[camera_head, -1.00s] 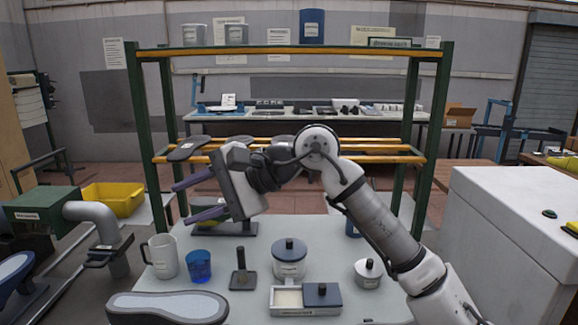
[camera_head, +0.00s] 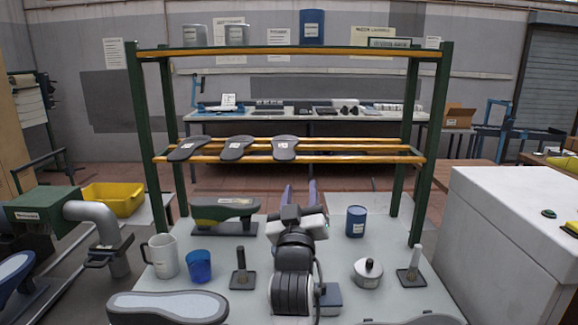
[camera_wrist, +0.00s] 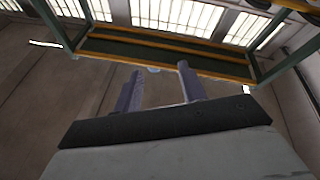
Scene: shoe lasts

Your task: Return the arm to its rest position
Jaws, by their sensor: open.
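My gripper (camera_head: 299,190) is over the middle of the table, with its two purple-grey fingers pointing away from me toward the rack. The fingers are apart and nothing is between them. In the wrist view, my gripper (camera_wrist: 158,90) also shows its fingers spread and empty, with the wall, the windows and the rack's underside beyond. My arm folds in low at the front of the table and hides part of a box with a dark lid (camera_head: 330,298).
Three dark soles (camera_head: 237,148) lie on the rack's middle shelf (camera_head: 370,159). On the table (camera_head: 345,265) are a green-and-yellow shoe last (camera_head: 222,210), white jug (camera_head: 162,256), blue cup (camera_head: 199,266), blue can (camera_head: 356,221) and lidded pot (camera_head: 368,272). A white cabinet (camera_head: 500,240) stands right.

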